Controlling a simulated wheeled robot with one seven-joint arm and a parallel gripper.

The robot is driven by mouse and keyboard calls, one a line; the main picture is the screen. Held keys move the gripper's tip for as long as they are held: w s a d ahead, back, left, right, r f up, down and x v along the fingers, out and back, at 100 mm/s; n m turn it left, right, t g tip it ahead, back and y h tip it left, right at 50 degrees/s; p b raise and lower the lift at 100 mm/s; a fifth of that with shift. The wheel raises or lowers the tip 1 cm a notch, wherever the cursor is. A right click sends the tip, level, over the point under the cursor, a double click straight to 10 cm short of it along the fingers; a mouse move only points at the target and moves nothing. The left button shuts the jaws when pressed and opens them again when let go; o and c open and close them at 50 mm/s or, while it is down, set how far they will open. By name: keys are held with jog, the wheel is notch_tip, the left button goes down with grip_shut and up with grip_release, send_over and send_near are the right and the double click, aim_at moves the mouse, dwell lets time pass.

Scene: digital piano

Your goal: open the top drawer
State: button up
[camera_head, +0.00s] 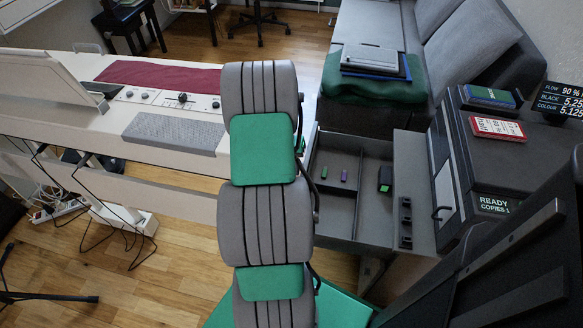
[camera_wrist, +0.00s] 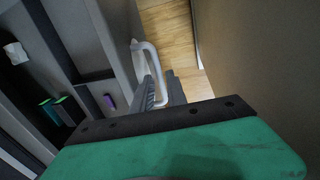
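The drawer (camera_head: 335,208) stands pulled out of the dark grey unit on the right in the head view, its divided inside showing. It also fills the left of the wrist view, where its front panel (camera_wrist: 118,50) runs down the picture. A white bar handle (camera_wrist: 152,62) stands out from that front. My gripper (camera_wrist: 162,92) has its grey ribbed fingers on either side of the bar, close against it, and appears shut on it. In the head view my arm hides the gripper and the handle.
Small green, purple (camera_head: 344,176) and black (camera_head: 385,178) items lie in the drawer. A printer-like machine (camera_head: 480,150) with a red-and-white box (camera_head: 497,128) stands right. A sofa (camera_head: 440,45) is behind, the digital piano (camera_head: 150,95) left.

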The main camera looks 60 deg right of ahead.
jog(key=s+a+r+p, duration=0.5)
jog(key=s+a+r, duration=0.2)
jog(key=a+r, duration=0.4)
jog(key=shift+s+a+r, duration=0.35)
jog(key=shift+a+r, duration=0.05)
jog(key=shift+r, duration=0.55)
